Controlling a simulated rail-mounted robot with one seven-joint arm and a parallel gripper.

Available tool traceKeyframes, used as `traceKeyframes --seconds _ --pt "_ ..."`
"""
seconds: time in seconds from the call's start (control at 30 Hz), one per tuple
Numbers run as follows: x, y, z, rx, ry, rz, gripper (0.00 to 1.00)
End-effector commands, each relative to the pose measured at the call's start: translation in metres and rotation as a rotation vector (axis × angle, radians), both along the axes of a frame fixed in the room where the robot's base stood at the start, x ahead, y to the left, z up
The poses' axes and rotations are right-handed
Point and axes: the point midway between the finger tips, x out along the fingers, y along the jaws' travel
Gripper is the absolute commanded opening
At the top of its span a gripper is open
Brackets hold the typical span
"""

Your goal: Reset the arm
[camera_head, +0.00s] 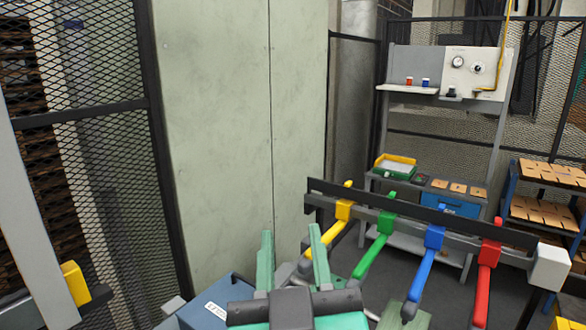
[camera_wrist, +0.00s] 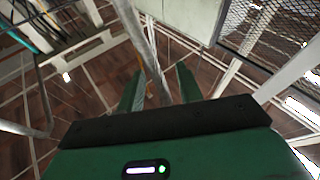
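My gripper (camera_head: 292,258) shows at the bottom middle of the head view, with two green fingers pointing up and a clear gap between them. In the wrist view my gripper (camera_wrist: 158,85) also has its green fingers apart, with nothing held between them. It is in free air in front of a pale green panel (camera_head: 235,130). Much of my arm is below the frame.
To the right, a rail (camera_head: 390,222) bears yellow (camera_head: 343,210), green (camera_head: 375,245), blue (camera_head: 427,262) and red (camera_head: 485,270) levers. A bench (camera_head: 421,205) with a gauge panel (camera_head: 474,68) stands behind. Mesh fencing (camera_head: 105,130) is at left.

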Motion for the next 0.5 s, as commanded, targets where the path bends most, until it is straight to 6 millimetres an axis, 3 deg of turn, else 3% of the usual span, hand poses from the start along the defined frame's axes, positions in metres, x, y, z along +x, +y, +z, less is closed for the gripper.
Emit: traceKeyframes --seconds 0.03,0.17,0.2,0.3,0.5 --pt "-0.03 0.003 0.015 0.046 -0.087 0.002 0.35" --pt "-0.104 0.001 0.055 0.151 -0.292 0.009 0.35" --pt "-0.097 0.001 0.09 0.149 -0.279 0.009 0.35" --pt "-0.095 0.001 0.13 0.152 -0.273 0.013 0.35" --pt "-0.095 0.003 0.182 0.161 -0.269 0.022 0.35"
